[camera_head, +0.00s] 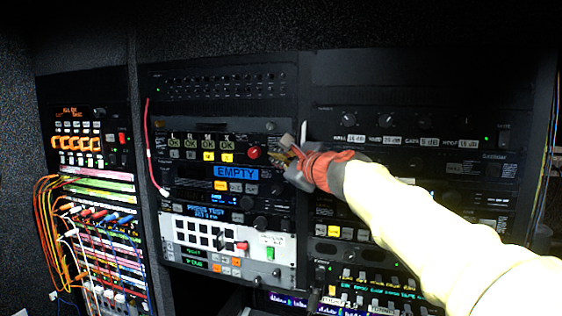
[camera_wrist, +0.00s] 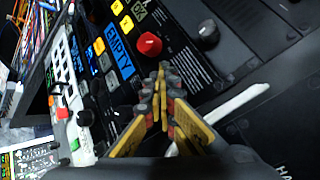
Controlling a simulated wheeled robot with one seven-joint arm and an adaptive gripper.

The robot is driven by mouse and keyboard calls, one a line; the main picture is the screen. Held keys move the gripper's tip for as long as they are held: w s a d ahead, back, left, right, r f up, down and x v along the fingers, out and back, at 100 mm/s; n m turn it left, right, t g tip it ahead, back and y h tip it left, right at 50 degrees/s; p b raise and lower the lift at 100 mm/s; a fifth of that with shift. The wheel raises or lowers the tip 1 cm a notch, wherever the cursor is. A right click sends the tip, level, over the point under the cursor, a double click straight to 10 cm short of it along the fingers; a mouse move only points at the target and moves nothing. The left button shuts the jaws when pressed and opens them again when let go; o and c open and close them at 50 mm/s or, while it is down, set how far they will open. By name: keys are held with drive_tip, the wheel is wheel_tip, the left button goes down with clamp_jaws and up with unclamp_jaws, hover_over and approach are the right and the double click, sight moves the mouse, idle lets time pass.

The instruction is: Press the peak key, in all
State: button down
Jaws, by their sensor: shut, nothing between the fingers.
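My gripper (camera_head: 284,157) is shut and empty, with yellow and grey fingers and red parts behind them. In the wrist view its fingertips (camera_wrist: 163,72) point toward the rack just below the red knob (camera_wrist: 149,44). In the head view they are just right of that red knob (camera_head: 254,152). Key labels are too small to read, so I cannot tell which one is the peak key. I cannot tell whether the fingers touch the panel.
A blue "EMPTY" display (camera_head: 236,172) is below the keys. A white panel (camera_head: 215,240) with black keys sits lower. A patch bay with coloured cables (camera_head: 95,240) is at left. A red cable (camera_head: 150,150) hangs at the rack edge. My arm covers part of the right rack.

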drive_tip(key=shift+s, duration=0.1)
idle(0.3)
drive_tip(key=shift+s+a, duration=0.25)
drive_tip(key=shift+s, duration=0.35)
drive_tip(key=s, duration=0.1)
drive_tip(key=s+a, duration=0.1)
drive_tip(key=s, duration=0.2)
drive_tip(key=shift+s+a+p, duration=0.3)
drive_tip(key=shift+s, duration=0.05)
idle(0.6)
